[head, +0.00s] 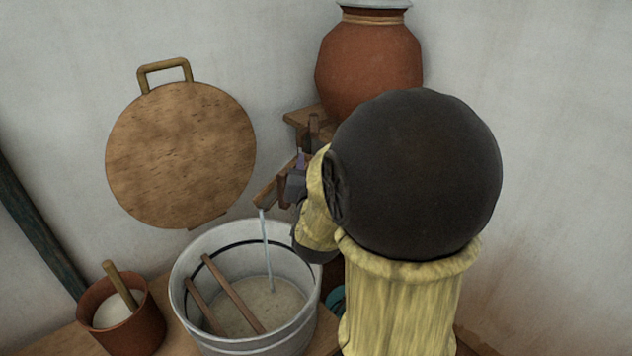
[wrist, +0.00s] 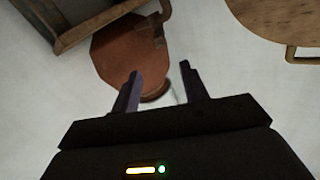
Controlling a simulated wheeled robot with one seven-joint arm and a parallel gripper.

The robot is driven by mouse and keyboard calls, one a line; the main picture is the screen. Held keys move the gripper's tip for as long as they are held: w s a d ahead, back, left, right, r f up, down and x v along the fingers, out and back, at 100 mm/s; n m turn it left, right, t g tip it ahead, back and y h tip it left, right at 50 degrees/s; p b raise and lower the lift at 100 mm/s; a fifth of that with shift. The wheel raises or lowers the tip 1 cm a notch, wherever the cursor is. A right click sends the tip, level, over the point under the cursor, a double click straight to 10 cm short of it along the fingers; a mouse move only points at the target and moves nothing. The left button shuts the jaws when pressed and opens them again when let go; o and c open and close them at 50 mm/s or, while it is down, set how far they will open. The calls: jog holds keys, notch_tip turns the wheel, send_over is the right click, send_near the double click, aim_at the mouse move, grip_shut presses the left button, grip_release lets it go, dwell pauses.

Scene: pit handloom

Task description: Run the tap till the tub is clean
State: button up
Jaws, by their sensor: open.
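The grey-white tub (head: 185,284) stands on a wooden surface, with cloudy beige liquid low inside and two wooden sticks (head: 233,293) leaning in it. A thin stream of water (head: 266,245) falls from a wooden spout (head: 270,190) into the tub. Part of the tap behind the spout is hidden by my arm. My gripper (head: 300,160) is beside the spout, below the clay pot, and small in this view. In the wrist view my gripper (wrist: 161,80) has its two fingers apart with nothing clearly held between them.
A large clay pot (head: 368,65) sits on a wooden shelf (head: 298,117); it also shows in the wrist view (wrist: 118,55). A round wooden board (head: 180,155) with a handle hangs on the wall. A small brown pot (head: 135,330) with a stick stands left of the tub.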

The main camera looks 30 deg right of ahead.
jog(key=shift+b+v, duration=0.5)
jog(key=shift+v, duration=0.3)
